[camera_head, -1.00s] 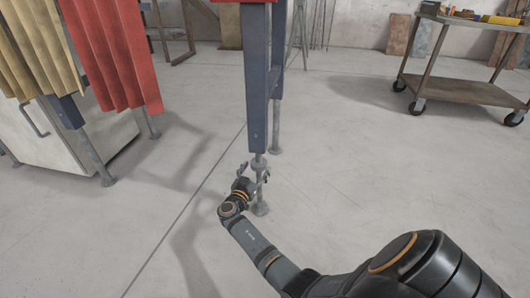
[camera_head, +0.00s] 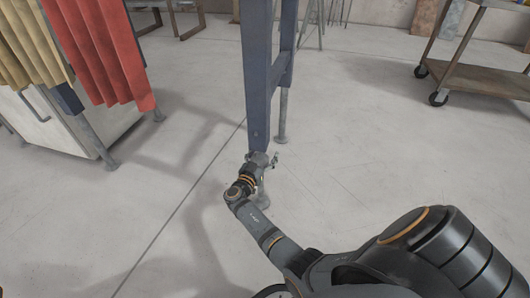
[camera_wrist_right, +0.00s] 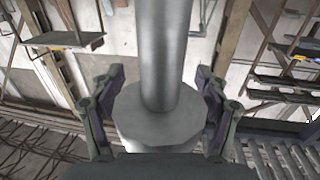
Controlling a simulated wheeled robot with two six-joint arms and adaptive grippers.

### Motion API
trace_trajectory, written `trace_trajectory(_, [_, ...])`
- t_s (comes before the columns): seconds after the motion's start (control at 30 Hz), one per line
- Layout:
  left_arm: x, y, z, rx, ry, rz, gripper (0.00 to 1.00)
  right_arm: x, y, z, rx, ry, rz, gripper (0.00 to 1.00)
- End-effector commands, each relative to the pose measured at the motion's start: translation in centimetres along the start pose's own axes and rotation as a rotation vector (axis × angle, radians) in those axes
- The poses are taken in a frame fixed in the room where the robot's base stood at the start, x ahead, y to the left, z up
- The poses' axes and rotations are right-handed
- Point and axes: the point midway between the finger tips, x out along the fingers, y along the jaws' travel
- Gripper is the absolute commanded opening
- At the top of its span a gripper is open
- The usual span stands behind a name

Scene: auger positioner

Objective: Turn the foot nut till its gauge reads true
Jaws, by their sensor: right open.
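A blue steel leg (camera_head: 257,85) stands upright in the middle of the head view. A round grey foot (camera_head: 263,202) rests on the floor below it. My right gripper (camera_head: 264,160) is at the lower end of the leg and hides most of the stem there. In the right wrist view, a grey faceted nut (camera_wrist_right: 160,118) with a smooth round rod (camera_wrist_right: 165,50) sits between the fingers of my right gripper (camera_wrist_right: 160,78). The fingers stand apart on both sides, with gaps beside the rod; contact with the nut cannot be told. I see no gauge. My left gripper is out of view.
A second leg (camera_head: 283,115) stands just behind. A white cabinet (camera_head: 55,125) with red cloth (camera_head: 105,60) hanging above it is at the left. A wheeled cart (camera_head: 480,75) is at the far right. The floor around the foot is clear.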

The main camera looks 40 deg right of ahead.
Motion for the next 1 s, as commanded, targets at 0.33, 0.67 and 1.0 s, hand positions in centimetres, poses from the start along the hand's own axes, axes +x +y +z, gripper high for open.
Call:
trace_trajectory(0.33, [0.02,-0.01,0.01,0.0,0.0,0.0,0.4,0.01,-0.01,0.0,0.0,0.0,0.0,0.36])
trace_trajectory(0.67, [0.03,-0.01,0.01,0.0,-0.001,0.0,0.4,-0.02,-0.01,0.01,0.0,0.0,0.0,0.24])
trace_trajectory(1.0, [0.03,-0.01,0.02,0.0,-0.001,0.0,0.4,-0.07,-0.01,0.04,-0.001,-0.001,0.0,0.22])
